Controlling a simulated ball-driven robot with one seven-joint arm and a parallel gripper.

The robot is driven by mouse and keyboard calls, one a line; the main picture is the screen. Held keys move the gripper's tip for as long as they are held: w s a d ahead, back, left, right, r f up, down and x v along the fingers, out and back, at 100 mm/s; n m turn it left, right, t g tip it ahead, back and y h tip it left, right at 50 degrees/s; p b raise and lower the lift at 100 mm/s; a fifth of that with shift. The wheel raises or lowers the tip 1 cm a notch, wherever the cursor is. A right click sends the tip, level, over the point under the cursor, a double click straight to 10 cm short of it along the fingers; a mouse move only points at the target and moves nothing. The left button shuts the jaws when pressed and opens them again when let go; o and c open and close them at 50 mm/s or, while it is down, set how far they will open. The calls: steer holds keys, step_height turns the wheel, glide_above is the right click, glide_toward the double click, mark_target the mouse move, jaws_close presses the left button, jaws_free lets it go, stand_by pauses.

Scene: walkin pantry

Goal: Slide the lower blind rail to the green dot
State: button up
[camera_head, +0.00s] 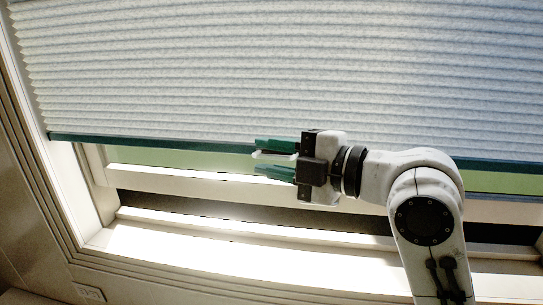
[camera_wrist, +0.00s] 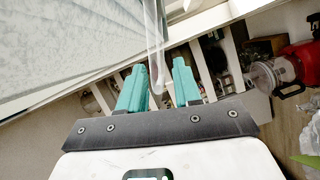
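The lower blind rail (camera_head: 150,141) is a dark teal bar along the bottom of the pale pleated blind (camera_head: 200,70). My gripper (camera_head: 257,161) is just below the rail near the middle, its green fingers pointing left. A small pale handle (camera_head: 274,155) shows between the fingers, close to the upper one. In the wrist view, my gripper (camera_wrist: 158,66) has its fingers apart, with a clear, curved handle (camera_wrist: 153,45) in the gap; I see no firm grip on it. My gripper and arm hide part of the rail. I see no green dot in either view.
The window frame (camera_head: 60,190) runs down the left side, with a bright sill (camera_head: 200,245) below the blind. The wrist view shows shelves with jars and a red appliance (camera_wrist: 299,66) at the right. Left of my gripper, the space below the rail is clear.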

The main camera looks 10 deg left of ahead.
steer(key=p+v, duration=0.1)
steer(key=v, duration=0.9)
steer(key=shift+d, duration=0.3)
steer(key=shift+s+r, duration=0.1)
